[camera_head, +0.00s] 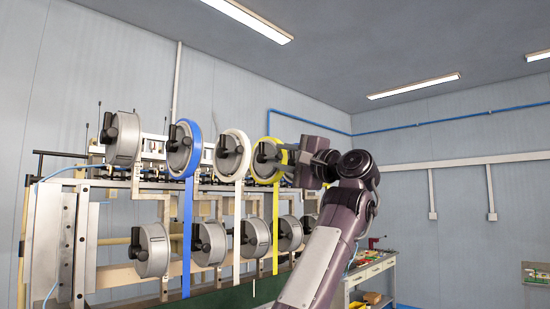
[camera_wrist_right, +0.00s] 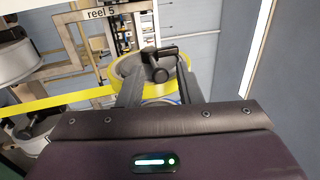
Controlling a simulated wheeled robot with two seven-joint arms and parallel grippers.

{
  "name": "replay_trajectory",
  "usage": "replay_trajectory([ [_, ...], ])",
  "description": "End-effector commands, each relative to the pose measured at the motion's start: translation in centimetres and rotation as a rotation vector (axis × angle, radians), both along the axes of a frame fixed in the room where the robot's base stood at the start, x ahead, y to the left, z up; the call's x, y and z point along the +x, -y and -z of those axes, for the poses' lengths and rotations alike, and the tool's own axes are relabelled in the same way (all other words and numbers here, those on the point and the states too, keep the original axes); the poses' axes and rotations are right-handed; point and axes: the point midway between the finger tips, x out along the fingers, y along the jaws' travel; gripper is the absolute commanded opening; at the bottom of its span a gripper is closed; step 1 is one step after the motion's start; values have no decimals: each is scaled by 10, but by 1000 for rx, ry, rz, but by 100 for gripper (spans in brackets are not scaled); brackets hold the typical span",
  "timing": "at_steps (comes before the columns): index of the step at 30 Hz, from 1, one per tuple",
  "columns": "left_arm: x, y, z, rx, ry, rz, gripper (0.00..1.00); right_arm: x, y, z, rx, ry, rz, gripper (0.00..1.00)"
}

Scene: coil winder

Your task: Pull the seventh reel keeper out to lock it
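My right gripper (camera_head: 284,158) is at the upper-row reel with yellow tape (camera_head: 262,160), the rightmost upper reel I can make out. In the right wrist view its fingers (camera_wrist_right: 160,76) are apart, with the black keeper (camera_wrist_right: 160,64) of the yellow reel (camera_wrist_right: 186,84) showing between and just beyond their tips. I cannot tell whether the fingers touch it. The keeper is a dark bar with a knob at the reel's hub. No number marks this reel as the seventh; a "reel 5" label (camera_wrist_right: 99,13) shows on the frame. My left gripper is out of view.
Upper reels with blue tape (camera_head: 194,138), white tape (camera_head: 245,148) and a bare grey reel (camera_head: 126,138) stand to the left. A lower row of grey reels (camera_head: 152,250) hangs beneath. Tapes run down the rack's front. A workbench (camera_head: 372,269) stands behind my right arm.

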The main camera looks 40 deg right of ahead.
Motion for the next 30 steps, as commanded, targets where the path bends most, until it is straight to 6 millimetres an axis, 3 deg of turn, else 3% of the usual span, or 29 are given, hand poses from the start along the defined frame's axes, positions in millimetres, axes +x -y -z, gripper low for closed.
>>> replay_trajectory([
  [8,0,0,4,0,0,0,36,-3,0,1,-1,1,1,32],
  [30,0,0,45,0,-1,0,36,-61,-11,1,0,3,1,32],
])
